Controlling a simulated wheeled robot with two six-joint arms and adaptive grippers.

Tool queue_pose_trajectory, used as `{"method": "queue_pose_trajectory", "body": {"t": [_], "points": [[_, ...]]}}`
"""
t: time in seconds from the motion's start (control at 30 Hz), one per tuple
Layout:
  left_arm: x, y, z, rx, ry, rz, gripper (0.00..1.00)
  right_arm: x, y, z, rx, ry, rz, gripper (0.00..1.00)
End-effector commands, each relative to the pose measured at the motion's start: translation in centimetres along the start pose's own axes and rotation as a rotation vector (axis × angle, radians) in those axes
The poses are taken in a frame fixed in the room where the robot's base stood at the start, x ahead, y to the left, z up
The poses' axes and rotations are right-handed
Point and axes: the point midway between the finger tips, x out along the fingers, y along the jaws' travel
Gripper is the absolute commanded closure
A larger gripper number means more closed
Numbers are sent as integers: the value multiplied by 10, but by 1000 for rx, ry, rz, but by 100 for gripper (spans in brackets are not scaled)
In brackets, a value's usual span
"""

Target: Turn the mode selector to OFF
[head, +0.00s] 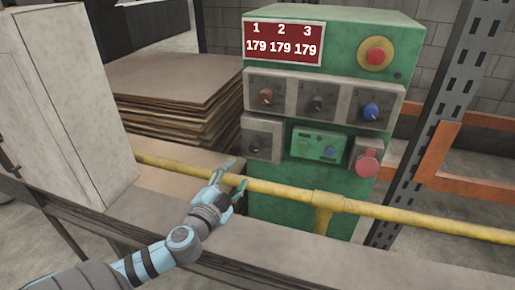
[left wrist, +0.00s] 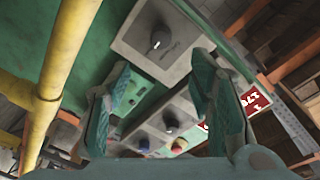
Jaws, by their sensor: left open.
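A green control cabinet (head: 330,190) stands beyond a yellow rail. A grey box at its lower left bears a dark knob (head: 257,146), which also shows large near the top of the left wrist view (left wrist: 159,38). The knob's label is too small to read, so I cannot tell for sure that it is the mode selector. My right gripper is out of view.
The yellow rail (head: 400,209) crosses in front of the cabinet, close to my left gripper. A pale box (head: 70,110) stands at left, and stacked brown sheets (head: 165,95) lie behind. A red button (head: 376,56) and a red plug-like part (head: 367,163) are on the cabinet's right.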

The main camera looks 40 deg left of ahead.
Motion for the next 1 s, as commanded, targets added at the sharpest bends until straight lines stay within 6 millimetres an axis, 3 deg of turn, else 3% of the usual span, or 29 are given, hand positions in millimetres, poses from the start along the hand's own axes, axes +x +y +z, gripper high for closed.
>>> {"method": "queue_pose_trajectory", "body": {"t": [0.17,0.3,0.43,0.6,0.8,1.0], "points": [[50,-2,1,-5,-2,-7,51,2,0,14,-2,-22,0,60],[90,-2,0,-6,-2,-4,51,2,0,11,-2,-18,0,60],[113,0,0,-2,-2,-1,51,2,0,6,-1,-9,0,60],[125,1,-1,-2,1,1,51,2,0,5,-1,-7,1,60],[125,1,-1,-1,1,2,51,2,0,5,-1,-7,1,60],[124,1,-1,-1,1,2,82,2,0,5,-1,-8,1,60]]}}
